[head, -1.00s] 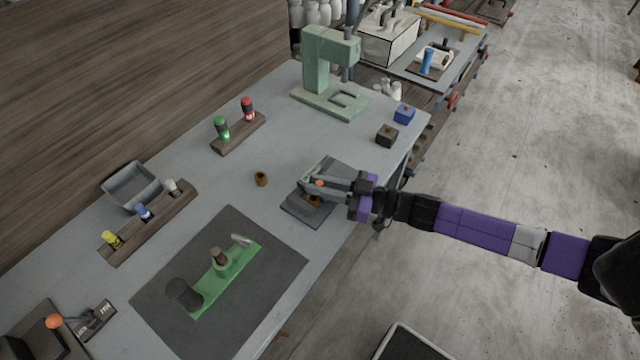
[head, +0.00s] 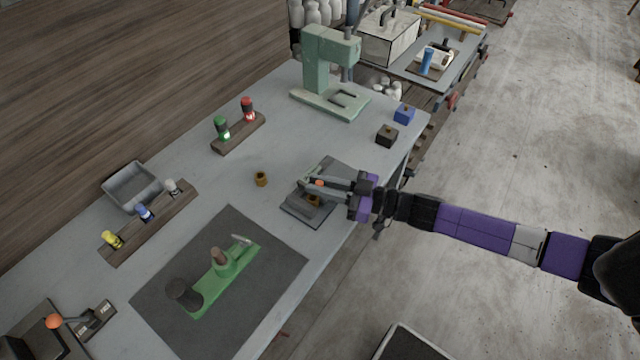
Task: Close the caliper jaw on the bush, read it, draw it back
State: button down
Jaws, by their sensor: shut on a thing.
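The caliper (head: 294,208) is a dark grey plate with a raised slide, near the bench's right edge in the head view. A brown bush (head: 313,200) sits on it, partly hidden by my gripper. My gripper (head: 322,184) reaches in from the right and is shut on a small orange-red knob (head: 319,183) at the caliper's slide. Whether the jaw touches the bush is too small to tell. A second brown bush (head: 261,179) stands on the bench to the left of the caliper.
A green press (head: 322,70) stands at the back. Black (head: 387,136) and blue (head: 404,114) blocks lie near the right edge. A dark mat (head: 160,302) with a green fixture (head: 225,270) is at the front. Wooden racks (head: 125,249) and a grey bin (head: 113,190) line the left.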

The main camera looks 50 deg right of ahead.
jog(key=shift+d, duration=0.1)
jog(key=shift+d+f+b, duration=0.15)
jog(key=shift+d+b, duration=0.3)
jog(key=shift+d, duration=0.85)
jog(key=c, duration=1.3)
grip_release()
jog(key=shift+c, duration=0.2)
jog(key=b+v, duration=0.1)
jog(key=v, duration=0.6)
jog(key=shift+s+d, duration=0.1)
jog(key=shift+s, duration=0.25)
